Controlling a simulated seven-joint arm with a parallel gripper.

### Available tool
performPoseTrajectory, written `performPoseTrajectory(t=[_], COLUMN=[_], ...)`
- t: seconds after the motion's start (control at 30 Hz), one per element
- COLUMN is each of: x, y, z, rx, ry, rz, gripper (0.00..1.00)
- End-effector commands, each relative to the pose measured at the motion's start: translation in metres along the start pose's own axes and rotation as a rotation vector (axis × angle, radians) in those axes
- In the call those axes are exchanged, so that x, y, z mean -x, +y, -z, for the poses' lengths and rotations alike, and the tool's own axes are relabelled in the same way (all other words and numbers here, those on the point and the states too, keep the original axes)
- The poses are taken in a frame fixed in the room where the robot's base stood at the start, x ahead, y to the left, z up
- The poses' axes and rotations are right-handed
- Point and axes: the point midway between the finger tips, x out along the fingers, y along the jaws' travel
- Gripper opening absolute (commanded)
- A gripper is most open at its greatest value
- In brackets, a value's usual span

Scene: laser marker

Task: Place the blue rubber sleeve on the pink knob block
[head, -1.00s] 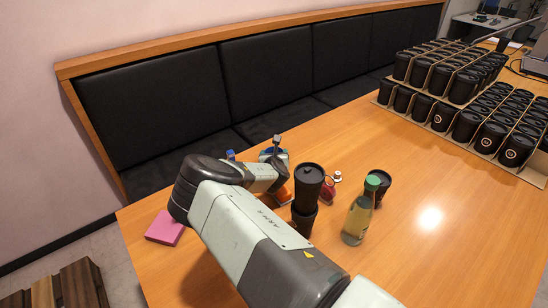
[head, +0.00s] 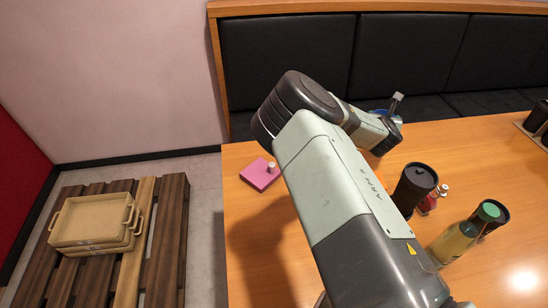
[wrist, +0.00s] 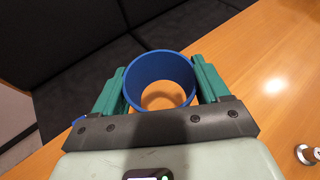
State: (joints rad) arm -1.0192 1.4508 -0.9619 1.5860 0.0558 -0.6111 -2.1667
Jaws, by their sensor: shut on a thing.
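The blue rubber sleeve (wrist: 160,68) is an open ring in the wrist view, between the teal fingers of my gripper (wrist: 158,80). The fingers press on it from both sides. The wooden table shows through its opening. The pink knob block (head: 259,177) lies flat near the table's left edge in the head view, its small pale knob (head: 271,167) pointing up.
A black cup (head: 413,186), a red bottle (head: 429,203) and a green-capped bottle (head: 457,243) stand right of my arm. The wooden table (head: 252,215) is clear around the block. Tan trays (head: 92,221) rest on a pallet.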

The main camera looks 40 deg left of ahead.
Motion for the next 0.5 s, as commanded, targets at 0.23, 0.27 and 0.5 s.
performPoseTrajectory(t=[0.23, 0.27, 0.5], x=[0.063, 0.073, 0.162], y=[0.108, 0.121, 0.213], z=[-0.004, -0.003, 0.005], rx=[0.106, 0.118, 0.212], ry=[-0.032, -0.035, -0.054], rz=[-0.215, -0.244, -0.479], gripper=[0.46, 0.46, 0.46])
